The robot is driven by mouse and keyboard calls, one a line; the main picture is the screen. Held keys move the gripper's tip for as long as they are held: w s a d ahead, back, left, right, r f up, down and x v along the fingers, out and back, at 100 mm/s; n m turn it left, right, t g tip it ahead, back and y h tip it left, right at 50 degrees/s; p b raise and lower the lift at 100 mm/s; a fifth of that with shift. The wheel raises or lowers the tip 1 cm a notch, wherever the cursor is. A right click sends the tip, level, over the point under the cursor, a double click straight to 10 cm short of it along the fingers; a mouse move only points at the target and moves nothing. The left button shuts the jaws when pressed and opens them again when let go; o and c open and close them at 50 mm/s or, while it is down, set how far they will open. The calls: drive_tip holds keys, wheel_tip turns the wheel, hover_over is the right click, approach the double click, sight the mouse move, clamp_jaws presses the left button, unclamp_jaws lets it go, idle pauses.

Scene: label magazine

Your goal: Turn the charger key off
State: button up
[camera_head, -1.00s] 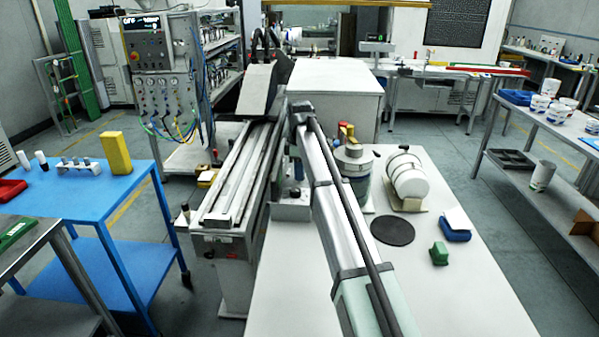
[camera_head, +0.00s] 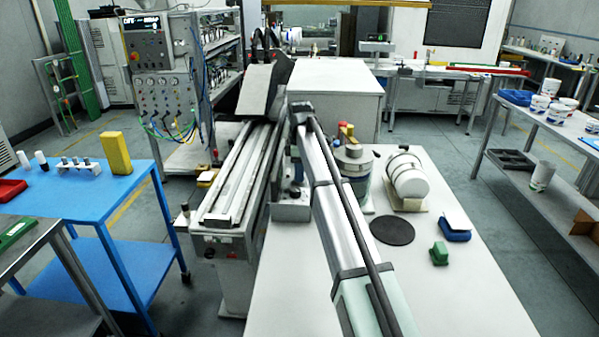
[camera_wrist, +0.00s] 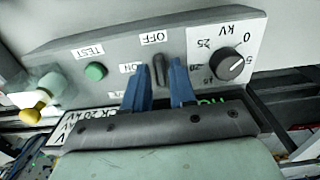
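In the wrist view, a grey control panel (camera_wrist: 115,58) carries the dark charger key (camera_wrist: 159,70). The key's long axis runs roughly up and down in the picture, with the OFF label (camera_wrist: 154,38) just above it. The ON label (camera_wrist: 132,68) is to its left. My gripper (camera_wrist: 160,66) has two blue fingertips, one on each side of the key. They stand apart, with narrow gaps visible beside the key, so it looks open around it. In the head view my arm reaches away over the white table, and I cannot make out the key or fingertips there.
On the panel, a green button (camera_wrist: 96,71) under a TEST label is left of the key, and a black kV dial (camera_wrist: 230,64) is close on the right. A yellow knob (camera_wrist: 30,115) sticks out at far left. The white table (camera_head: 300,290) holds several items right of my arm.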

drive_tip(key=shift+o, duration=0.7)
wheel_tip(320, 180, up, 14)
drive_tip(key=shift+f, duration=0.15)
